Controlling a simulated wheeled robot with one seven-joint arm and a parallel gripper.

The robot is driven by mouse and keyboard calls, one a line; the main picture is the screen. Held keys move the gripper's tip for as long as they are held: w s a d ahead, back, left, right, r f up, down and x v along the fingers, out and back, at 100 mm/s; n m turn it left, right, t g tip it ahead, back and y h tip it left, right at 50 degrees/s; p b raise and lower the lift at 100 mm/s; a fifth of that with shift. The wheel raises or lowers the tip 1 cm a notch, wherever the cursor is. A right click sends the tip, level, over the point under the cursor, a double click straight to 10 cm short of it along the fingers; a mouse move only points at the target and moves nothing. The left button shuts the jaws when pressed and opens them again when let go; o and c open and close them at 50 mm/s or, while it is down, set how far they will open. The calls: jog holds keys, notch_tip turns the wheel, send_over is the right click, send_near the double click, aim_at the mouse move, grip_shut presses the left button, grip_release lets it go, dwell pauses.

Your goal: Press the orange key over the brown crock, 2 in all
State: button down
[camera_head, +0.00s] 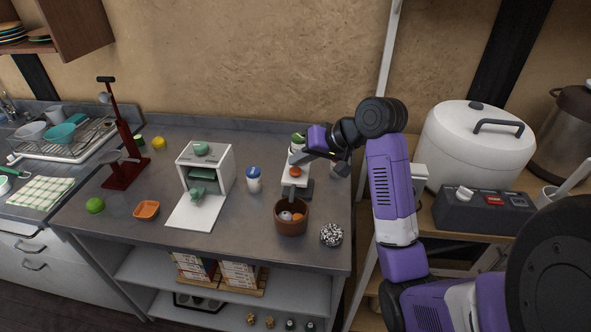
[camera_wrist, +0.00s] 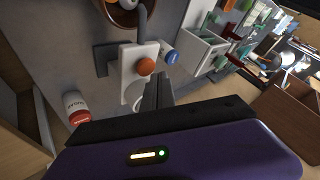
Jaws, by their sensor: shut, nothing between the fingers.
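The orange key (camera_head: 295,171) is a round knob on the front of a white dispenser (camera_head: 291,181). It also shows in the wrist view (camera_wrist: 146,66), on the white housing (camera_wrist: 134,58). The brown crock (camera_head: 291,228) stands under the dispenser's front, with pale purple and orange round things inside. Its rim is partly cut off at the top of the wrist view (camera_wrist: 135,24). My gripper (camera_head: 295,159) is shut and empty, close above and behind the key. In the wrist view its fingertips (camera_wrist: 158,76) appear beside the key; I cannot tell whether they touch the dispenser.
A white jar with a blue lid (camera_head: 254,181) stands left of the dispenser, beside an open white box (camera_head: 207,172). A speckled ball (camera_head: 332,235) lies right of the crock.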

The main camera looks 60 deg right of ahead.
aim_at(299, 172)
jog(key=shift+f, duration=0.25)
jog(key=shift+f, duration=0.6)
dwell(0.7)
jog(key=shift+r, duration=0.1)
jog(key=shift+r+p, duration=0.9)
jog(key=shift+p, duration=0.2)
notch_tip(299, 172, up, 5)
jog(key=p, duration=0.5)
jog(key=shift+p, duration=0.35)
dwell(0.5)
